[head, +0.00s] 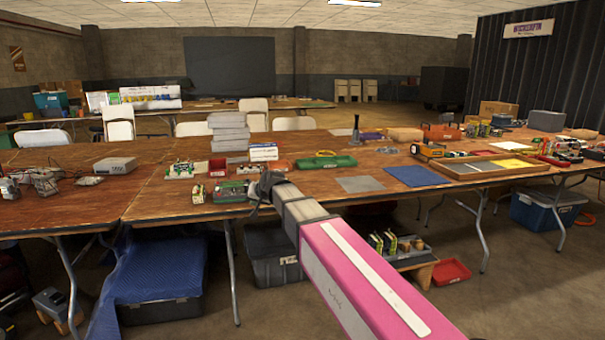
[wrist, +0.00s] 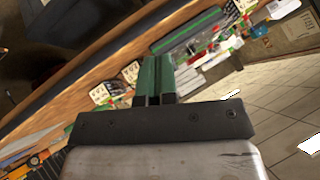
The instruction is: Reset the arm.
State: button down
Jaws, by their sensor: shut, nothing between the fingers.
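My pink and grey arm reaches up from the lower right of the head view to the front edge of the wooden table (head: 140,203). My gripper (head: 268,180) is at that edge, close to a small green device (head: 230,191) on its left; I cannot tell if they touch. In the wrist view my gripper (wrist: 155,68) shows its two greenish fingers side by side, shut and empty. Tabletop items lie beyond the fingertips in that tilted view.
A green case (head: 326,162), a blue mat (head: 413,176) and a stack of grey boxes (head: 229,132) are on the table. A wooden tray (head: 453,171) lies at the right. Under the table are a blue-covered bin (head: 160,266) and a black bin (head: 272,262).

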jog(key=s+d+f+g+h, duration=0.2)
jog(key=s+d+f, duration=0.6)
jog(key=d, duration=0.4)
jog(key=s+d+f+g+h, duration=0.2)
jog(key=s+d+f, duration=0.6)
jog(key=d, duration=0.5)
jog(key=s+d+f+m+g+h, duration=0.1)
jog(key=s+d+f+g+h, duration=0.1)
jog(key=s+d+f, duration=0.5)
jog(key=d+f+g, duration=0.1)
jog(key=d+f, duration=0.1)
jog(key=d, duration=0.3)
jog(key=shift+s+d, duration=0.2)
jog(key=shift+s, duration=0.2)
